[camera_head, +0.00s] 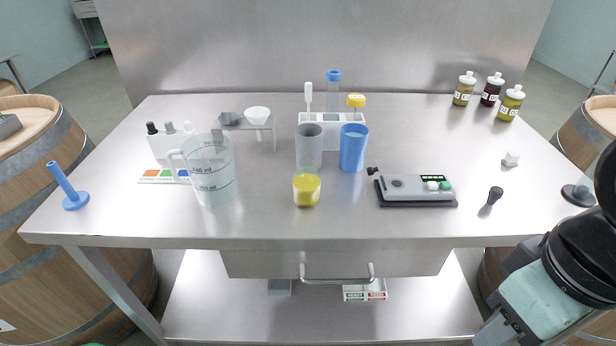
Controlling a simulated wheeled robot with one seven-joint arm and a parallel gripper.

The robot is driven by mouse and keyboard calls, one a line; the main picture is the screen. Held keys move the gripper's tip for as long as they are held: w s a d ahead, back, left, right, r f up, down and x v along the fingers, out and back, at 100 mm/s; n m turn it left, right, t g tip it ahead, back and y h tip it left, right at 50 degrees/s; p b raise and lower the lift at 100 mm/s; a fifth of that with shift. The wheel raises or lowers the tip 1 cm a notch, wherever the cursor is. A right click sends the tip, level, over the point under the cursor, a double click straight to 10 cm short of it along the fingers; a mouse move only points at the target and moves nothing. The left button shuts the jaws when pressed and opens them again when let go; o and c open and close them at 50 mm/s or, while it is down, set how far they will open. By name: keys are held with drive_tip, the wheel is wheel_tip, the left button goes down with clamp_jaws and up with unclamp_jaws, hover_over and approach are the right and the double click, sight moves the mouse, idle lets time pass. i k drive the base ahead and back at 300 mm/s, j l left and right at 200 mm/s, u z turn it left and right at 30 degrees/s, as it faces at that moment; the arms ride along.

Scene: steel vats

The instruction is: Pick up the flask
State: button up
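Nothing in view is plainly a flask, and I cannot tell which vessel the name means. A clear, blue-capped vessel (334,90) stands upright at the back of the steel table, in or behind a white rack (346,143). A yellow-capped container (356,101) shows beside it at the rack. Three small labelled bottles with white caps stand at the back right: a tan one (463,92), a dark red one (490,93) and a yellow-green one (510,106). Part of my arm shows at the lower right, off the table's front corner. My gripper's fingers are not visible.
A clear measuring jug (212,185), grey cup (309,150), blue cup (353,150) and yellow cup (307,190) stand mid-table. A grey device (416,190) lies right of them. The table's right-centre, towards the back, is clear.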

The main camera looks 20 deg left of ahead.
sight(306, 181)
drive_tip(key=u, duration=1.45)
drive_tip(key=z, duration=0.45)
drive_tip(key=i+j+z, duration=0.1)
drive_tip(key=j+z, duration=0.15)
drive_tip(key=z, duration=0.25)
drive_tip(key=j+z, duration=0.25)
drive_tip(key=z, duration=0.2)
drive_tip(key=j+z, duration=0.25)
drive_tip(key=z, duration=0.25)
